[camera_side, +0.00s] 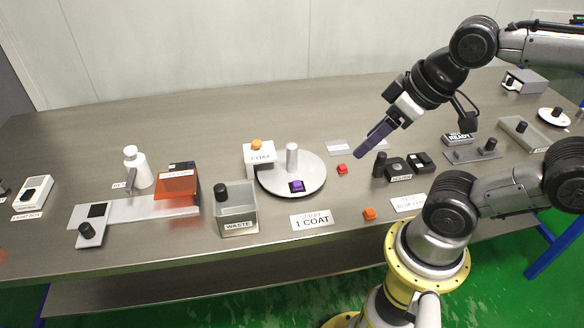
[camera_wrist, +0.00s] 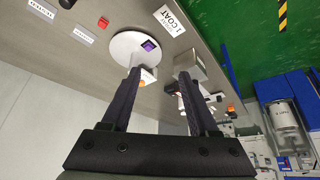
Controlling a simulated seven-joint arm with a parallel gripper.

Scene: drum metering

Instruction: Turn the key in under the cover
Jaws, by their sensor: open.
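A translucent orange cover (camera_side: 178,186) stands over part of a grey plate (camera_side: 150,212) at the left of the table. A small orange patch, which may be this cover, shows at the right of the wrist view. I cannot make out a key under the cover. A dark box with a label is just behind the cover. My gripper (camera_side: 362,153) is over the table right of the round disc, well away from the cover. In the wrist view my gripper (camera_wrist: 160,74) has its two dark fingers apart with nothing held between them.
A round disc (camera_side: 312,178) bears a grey post and a purple cube (camera_side: 297,186). Red (camera_side: 342,169) and orange (camera_side: 369,214) cubes lie to the right.

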